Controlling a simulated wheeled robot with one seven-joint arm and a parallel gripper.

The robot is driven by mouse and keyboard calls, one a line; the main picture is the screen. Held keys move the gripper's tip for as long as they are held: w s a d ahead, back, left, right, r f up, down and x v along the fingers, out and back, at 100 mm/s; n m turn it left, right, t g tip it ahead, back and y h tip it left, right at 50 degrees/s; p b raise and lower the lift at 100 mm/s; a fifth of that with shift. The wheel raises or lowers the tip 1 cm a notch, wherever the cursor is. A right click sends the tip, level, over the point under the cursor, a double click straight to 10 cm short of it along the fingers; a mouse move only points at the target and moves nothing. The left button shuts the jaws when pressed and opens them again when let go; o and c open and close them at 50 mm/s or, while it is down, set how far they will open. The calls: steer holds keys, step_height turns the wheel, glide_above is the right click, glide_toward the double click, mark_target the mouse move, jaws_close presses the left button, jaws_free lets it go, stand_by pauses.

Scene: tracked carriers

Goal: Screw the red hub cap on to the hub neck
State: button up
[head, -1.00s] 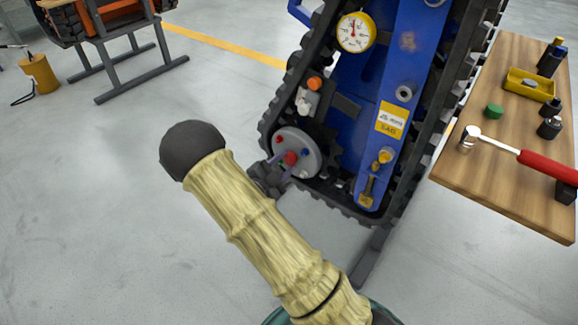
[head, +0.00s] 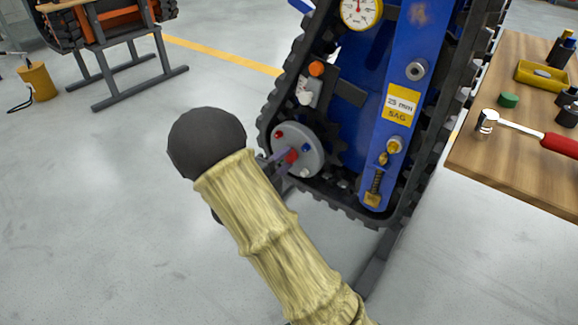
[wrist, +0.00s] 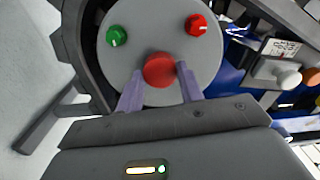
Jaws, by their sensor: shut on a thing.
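The red hub cap (wrist: 159,70) is between the two fingertips of my gripper (wrist: 160,84) in the wrist view. The gripper is shut on it. The cap lies against the middle of the round grey hub face (wrist: 150,18), and the neck behind it is hidden. I cannot tell whether the cap sits square or is threaded.
Small coloured knobs sit around the cap on the hub face, including a green one (wrist: 116,36) and a red one (wrist: 195,26). Black track (head: 268,105) surrounds the hub closely.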

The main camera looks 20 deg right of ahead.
steer(key=m+b, duration=0.2)
steer(key=b, duration=0.1)
steer(key=shift+f, duration=0.25)
steer(key=shift+r+m, duration=0.3)
steer(key=shift+m, duration=0.1)
steer(key=shift+f+b, duration=0.15)
steer(key=shift+b, duration=0.5)
steer(key=shift+f+m+b, duration=0.15)
steer(key=shift+m+b, duration=0.55)
steer(key=shift+b, duration=0.45)
steer(key=m+b, duration=0.4)
steer(key=b, duration=0.3)
steer(key=shift+b, duration=0.3)
steer(key=m+b, duration=0.4)
steer(key=b, duration=0.3)
steer(key=shift+r, duration=0.35)
